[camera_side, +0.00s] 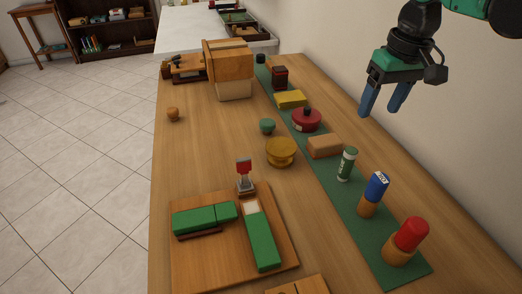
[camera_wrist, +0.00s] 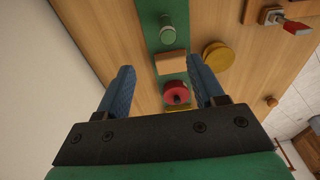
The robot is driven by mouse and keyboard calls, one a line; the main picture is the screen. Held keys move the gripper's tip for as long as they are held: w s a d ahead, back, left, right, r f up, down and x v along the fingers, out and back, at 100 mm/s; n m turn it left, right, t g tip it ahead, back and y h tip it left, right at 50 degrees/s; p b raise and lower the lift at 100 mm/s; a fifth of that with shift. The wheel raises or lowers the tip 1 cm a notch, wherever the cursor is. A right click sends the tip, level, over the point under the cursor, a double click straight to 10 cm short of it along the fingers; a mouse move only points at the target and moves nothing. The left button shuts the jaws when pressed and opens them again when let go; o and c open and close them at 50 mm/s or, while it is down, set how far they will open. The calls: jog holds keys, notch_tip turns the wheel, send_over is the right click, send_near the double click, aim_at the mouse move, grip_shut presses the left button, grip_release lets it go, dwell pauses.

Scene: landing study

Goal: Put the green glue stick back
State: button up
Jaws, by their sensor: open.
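In the wrist view, the glue stick (camera_wrist: 167,30) is at the top centre, beyond my fingertips. My gripper (camera_side: 379,112) is open and empty in the air, up and to the right of the glue stick in the side view. In the wrist view, the blue fingers of my gripper (camera_wrist: 160,75) are wide apart with nothing held between them.
On the mat, a tan block (camera_side: 325,146) and a red lidded pot (camera_side: 306,121) stand behind the glue stick. A blue-and-white stick (camera_side: 377,185) and a red-capped one (camera_side: 411,234) stand in wooden cups in front. A yellow round tin (camera_side: 281,152) is left; a wall is right.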

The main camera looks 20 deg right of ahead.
jog(key=s+d+f+t, duration=0.3)
jog(key=s+t, duration=0.3)
jog(key=s, duration=0.2)
jog(key=shift+s+d+f, duration=0.25)
jog(key=shift+d, duration=0.6)
